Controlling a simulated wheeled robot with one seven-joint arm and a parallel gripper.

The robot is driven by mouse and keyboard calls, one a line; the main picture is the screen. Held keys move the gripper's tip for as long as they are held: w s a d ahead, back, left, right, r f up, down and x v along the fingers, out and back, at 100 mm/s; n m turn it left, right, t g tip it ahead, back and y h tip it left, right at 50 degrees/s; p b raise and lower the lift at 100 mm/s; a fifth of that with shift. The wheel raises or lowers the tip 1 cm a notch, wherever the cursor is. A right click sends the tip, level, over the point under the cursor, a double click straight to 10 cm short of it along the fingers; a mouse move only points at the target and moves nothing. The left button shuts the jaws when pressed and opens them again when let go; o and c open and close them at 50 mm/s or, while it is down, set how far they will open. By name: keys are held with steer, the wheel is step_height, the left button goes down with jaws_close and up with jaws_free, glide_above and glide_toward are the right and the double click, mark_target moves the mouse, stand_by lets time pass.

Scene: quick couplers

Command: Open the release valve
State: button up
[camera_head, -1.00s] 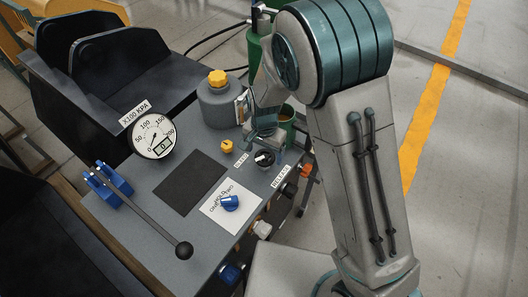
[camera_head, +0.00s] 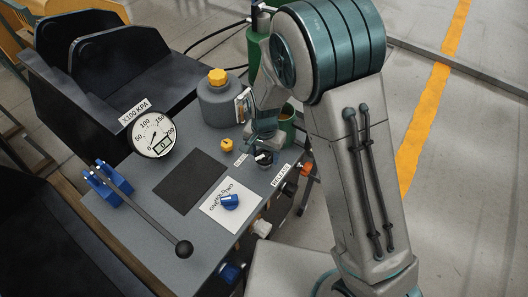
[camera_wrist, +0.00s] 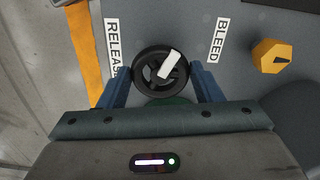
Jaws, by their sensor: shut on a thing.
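The release valve is a round black knob (camera_wrist: 148,84) with a white pointer bar, beside the RELEASE label (camera_wrist: 113,48) in the wrist view. In the head view the knob (camera_head: 264,159) sits near the right edge of the grey panel, partly under my gripper. My gripper (camera_wrist: 161,76) has its two blue fingers on opposite sides of the knob's rim and is shut on it. The white bar points up and to the right in the wrist view. The knob's lower rim is close to the gripper body.
A yellow knob (camera_wrist: 271,56) stands on the far side of the BLEED label (camera_wrist: 217,40). The panel also holds a pressure gauge (camera_head: 152,134), a long lever (camera_head: 140,211), a blue knob (camera_head: 230,202) and a grey bottle (camera_head: 216,103). A green container (camera_head: 288,117) stands close behind my gripper.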

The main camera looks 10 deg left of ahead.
steer(key=n+b, duration=0.3)
steer(key=n, duration=0.3)
steer(key=shift+f, duration=0.1)
steer(key=n+b, duration=0.1)
steer(key=n, duration=0.2)
steer(key=shift+w+d+n+b, duration=0.1)
steer(key=shift+n+b, duration=0.2)
steer(key=shift+n, duration=0.1)
steer(key=n, duration=0.3)
steer(key=shift+n+b, duration=0.3)
steer(key=n, duration=0.5)
steer(key=shift+r, duration=0.2)
steer(key=shift+w+n+p, duration=0.1)
steer(key=shift+n+p, duration=0.6)
steer(key=shift+n, duration=1.5)
steer(key=o, duration=1)
steer(key=shift+f, duration=0.1)
